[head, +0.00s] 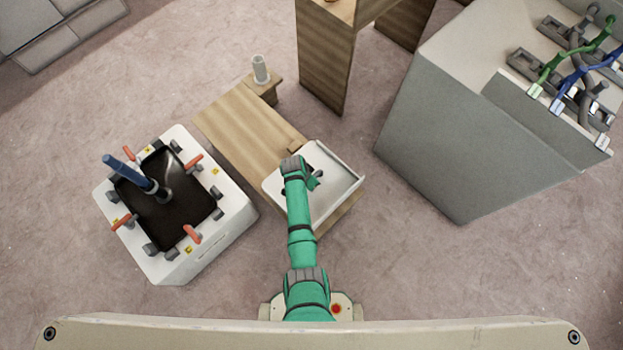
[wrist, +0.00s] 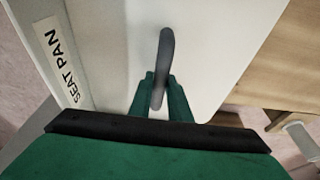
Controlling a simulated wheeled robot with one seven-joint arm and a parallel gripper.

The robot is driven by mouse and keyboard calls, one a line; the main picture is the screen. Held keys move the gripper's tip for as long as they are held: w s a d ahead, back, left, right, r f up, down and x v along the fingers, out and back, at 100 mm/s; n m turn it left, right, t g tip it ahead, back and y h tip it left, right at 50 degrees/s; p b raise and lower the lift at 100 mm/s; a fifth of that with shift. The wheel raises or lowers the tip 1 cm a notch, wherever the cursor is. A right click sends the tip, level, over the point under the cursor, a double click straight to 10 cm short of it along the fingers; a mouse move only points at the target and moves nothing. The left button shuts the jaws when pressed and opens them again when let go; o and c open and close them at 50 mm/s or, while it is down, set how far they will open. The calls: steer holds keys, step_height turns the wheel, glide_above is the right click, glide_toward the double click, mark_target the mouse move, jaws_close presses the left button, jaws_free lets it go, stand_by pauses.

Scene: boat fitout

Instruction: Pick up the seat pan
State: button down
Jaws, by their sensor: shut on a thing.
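The seat pan (head: 341,182) is a white, shallow panel with a raised edge, at the near right end of a wooden bench in the head view. In the wrist view the seat pan (wrist: 112,40) carries a "SEAT PAN" label on its left side and a dark grey handle (wrist: 166,50). My gripper (wrist: 160,95) is shut on this handle, with one green finger on each side. In the head view my gripper (head: 313,181) is over the pan and my arm hides part of it. I cannot tell whether the pan touches the bench.
The wooden bench (head: 238,125) has a small block with a grey cylinder (head: 260,70) at its far end. A white box with a black top (head: 168,200), orange handles and a blue lever stands left. A large grey cabinet (head: 450,130) with cables stands right. Open floor lies between.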

steer(key=w+a+r, duration=0.3)
steer(key=a+r, duration=0.6)
steer(key=a, duration=0.4)
